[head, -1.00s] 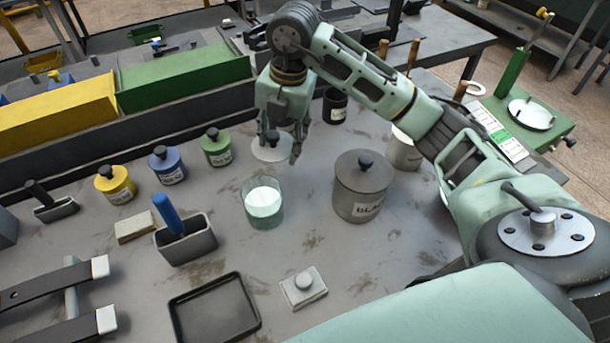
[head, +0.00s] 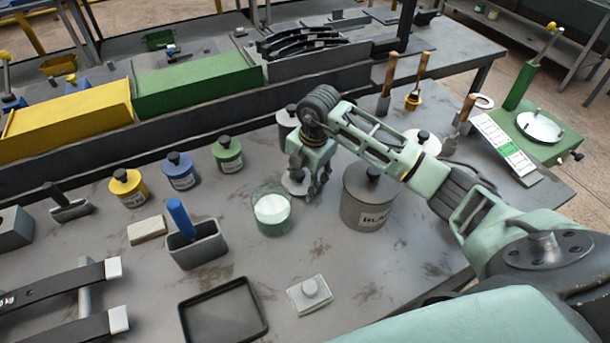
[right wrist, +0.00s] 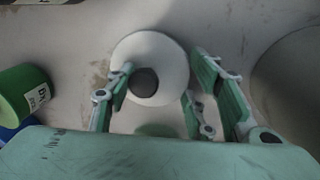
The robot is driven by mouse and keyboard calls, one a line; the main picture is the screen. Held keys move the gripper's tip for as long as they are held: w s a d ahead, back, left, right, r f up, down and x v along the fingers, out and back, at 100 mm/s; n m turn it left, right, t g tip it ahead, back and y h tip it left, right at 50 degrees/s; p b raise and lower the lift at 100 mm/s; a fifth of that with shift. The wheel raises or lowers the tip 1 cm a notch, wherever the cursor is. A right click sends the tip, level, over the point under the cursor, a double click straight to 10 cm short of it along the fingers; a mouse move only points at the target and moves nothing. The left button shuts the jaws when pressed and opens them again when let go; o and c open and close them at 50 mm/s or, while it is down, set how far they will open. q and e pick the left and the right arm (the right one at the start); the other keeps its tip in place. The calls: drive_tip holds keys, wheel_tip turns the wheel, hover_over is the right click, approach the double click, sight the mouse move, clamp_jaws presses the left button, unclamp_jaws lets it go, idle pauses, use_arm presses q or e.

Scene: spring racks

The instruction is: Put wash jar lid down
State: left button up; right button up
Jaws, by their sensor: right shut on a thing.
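The wash jar lid is a pale round disc with a dark knob (right wrist: 144,82). My right gripper (head: 306,194) is shut on the lid, low over the table; contact between lid and table cannot be told. In the right wrist view the lid (right wrist: 172,58) lies between and beyond the fingers. The fingers partly hide it in the head view. My left gripper is not in view.
A large grey lidded jar (head: 366,208) stands close to the right of my gripper. Green (head: 228,155), blue (head: 181,172) and yellow (head: 128,188) jars stand left. A black tray (head: 222,312) lies in front.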

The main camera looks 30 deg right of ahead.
drive_tip(key=shift+f, duration=0.1)
drive_tip(key=shift+f, duration=0.15)
drive_tip(key=o, duration=1.2)
drive_tip(key=shift+r, duration=0.2)
drive_tip(key=r, duration=0.4)
drive_tip(key=s+r+b, duration=0.1)
drive_tip(key=r, duration=0.3)
drive_tip(key=r+b, duration=0.1)
drive_tip(key=r, duration=0.3)
drive_tip(key=shift+s+d, duration=0.3)
drive_tip(key=shift+d, duration=0.05)
